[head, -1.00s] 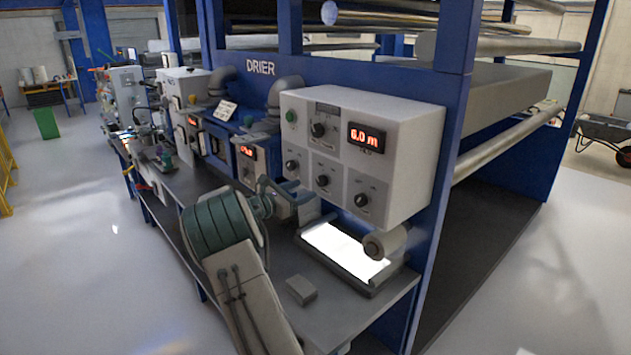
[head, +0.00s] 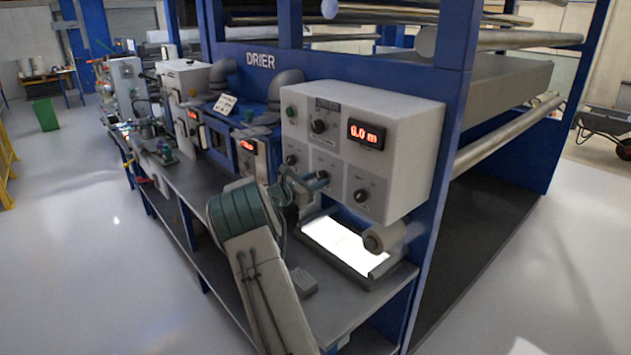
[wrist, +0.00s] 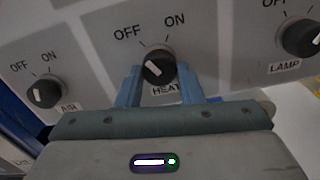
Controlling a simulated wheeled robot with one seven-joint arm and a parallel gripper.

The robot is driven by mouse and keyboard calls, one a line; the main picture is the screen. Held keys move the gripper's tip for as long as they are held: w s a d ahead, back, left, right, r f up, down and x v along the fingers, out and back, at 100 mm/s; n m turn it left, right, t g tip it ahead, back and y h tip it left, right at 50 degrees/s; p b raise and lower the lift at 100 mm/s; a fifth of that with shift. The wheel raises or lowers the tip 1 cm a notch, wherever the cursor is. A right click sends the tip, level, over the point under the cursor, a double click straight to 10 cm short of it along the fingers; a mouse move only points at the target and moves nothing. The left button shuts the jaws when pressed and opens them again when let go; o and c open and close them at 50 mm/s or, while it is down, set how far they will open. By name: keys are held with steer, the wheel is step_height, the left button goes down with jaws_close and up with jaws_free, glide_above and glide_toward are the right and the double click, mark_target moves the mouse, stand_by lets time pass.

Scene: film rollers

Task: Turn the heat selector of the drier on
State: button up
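The heat selector (wrist: 158,68) is a black round knob on the drier's white control box (head: 410,125). In the wrist view its white mark points up and slightly left, on the OFF side. My gripper (wrist: 160,80) is open, with one blue finger on each side of the knob. A narrow gap seems to show beside the knob; I cannot tell whether either finger touches it. In the head view my gripper (head: 306,182) is in front of the box's lower middle panel, and its fingers partly cover the heat selector.
The air knob (wrist: 44,92) is left of the heat selector and the lamp knob (wrist: 302,37) is right of it. A red display (head: 366,134) is above. A lit white panel (head: 345,247) and a roller (head: 384,238) are below the box.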

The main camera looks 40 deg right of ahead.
steer(key=shift+f+m+b, duration=0.2)
steer(key=shift+m+b, duration=0.1)
steer(key=shift+b, duration=0.6)
steer(key=m+b, duration=0.9)
steer(key=b, duration=0.6)
steer(key=shift+w+b, duration=0.15)
steer(key=shift+b, duration=0.15)
steer(key=shift+r+m+b, duration=0.2)
steer(key=shift+m+b, duration=0.8)
steer(key=shift+m, duration=0.1)
steer(key=shift+r, duration=0.15)
steer(key=o, duration=1)
steer(key=shift+c, duration=0.2)
steer(key=shift+a, duration=0.1)
